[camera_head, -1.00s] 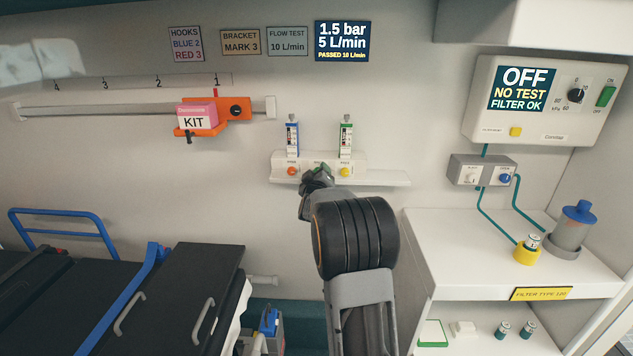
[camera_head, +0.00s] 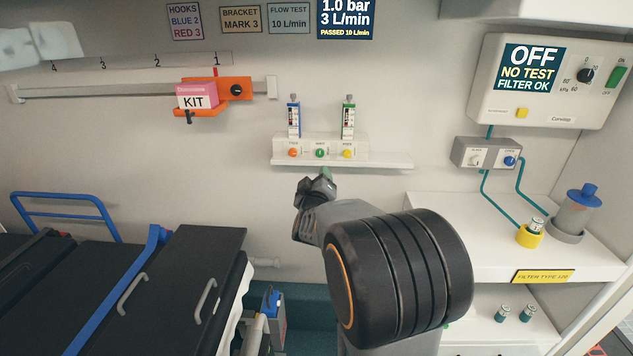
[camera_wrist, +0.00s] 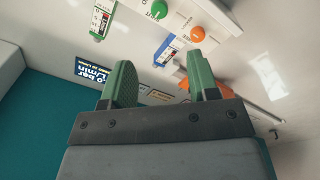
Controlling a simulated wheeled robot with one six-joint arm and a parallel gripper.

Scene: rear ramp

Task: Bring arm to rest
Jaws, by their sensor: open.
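My gripper (camera_head: 322,178) is in front of the wall, just below the white shelf that carries the flow unit (camera_head: 363,148). In the wrist view its two green fingers (camera_wrist: 160,85) stand apart with nothing between them. The flow unit has an orange, a green and a yellow knob, with a blue flowmeter (camera_head: 294,119) and a green flowmeter (camera_head: 348,120) above. The blue display (camera_head: 346,18) reads 1.0 bar, 3 L/min, passed 10 L/min. My arm reaches up from the bottom of the head view, its large dark joint hiding part of the lower shelf.
An orange bracket (camera_head: 236,89) with a pink KIT box (camera_head: 196,96) hangs on the wall rail. A black stretcher (camera_head: 185,285) with blue rails is at lower left.

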